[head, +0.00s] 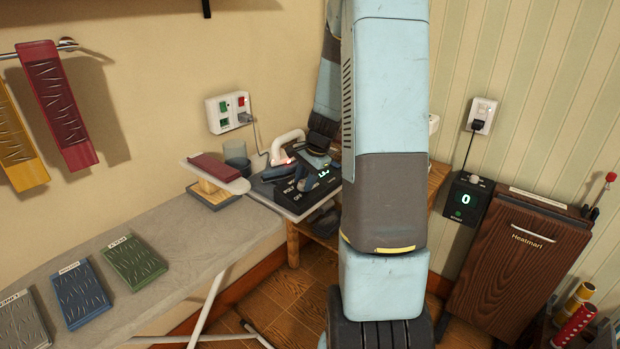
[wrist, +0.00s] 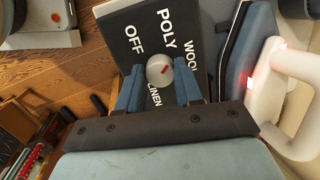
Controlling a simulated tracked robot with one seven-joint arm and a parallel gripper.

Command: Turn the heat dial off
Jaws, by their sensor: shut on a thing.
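The heat dial (wrist: 160,69) is a round pale grey knob with a red pointer mark, set on a dark panel (wrist: 118,28) lettered OFF, POLY, WOOL and LINEN. The red mark slants to the upper right in the wrist view, roughly towards POLY or WOOL, not towards OFF. My gripper (wrist: 159,84) is shut on the dial, with one blue finger on each side of it. In the head view the panel (head: 281,205) lies at the end of the bench, and my arm partly covers it. The dial is hard to make out there.
An iron with a white handle (wrist: 297,95) and a lit red light stands close beside the panel. A small sleeve board (head: 215,174) stands to the left. A wooden cabinet (head: 520,265) and a black box showing 0 (head: 466,199) are at the right.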

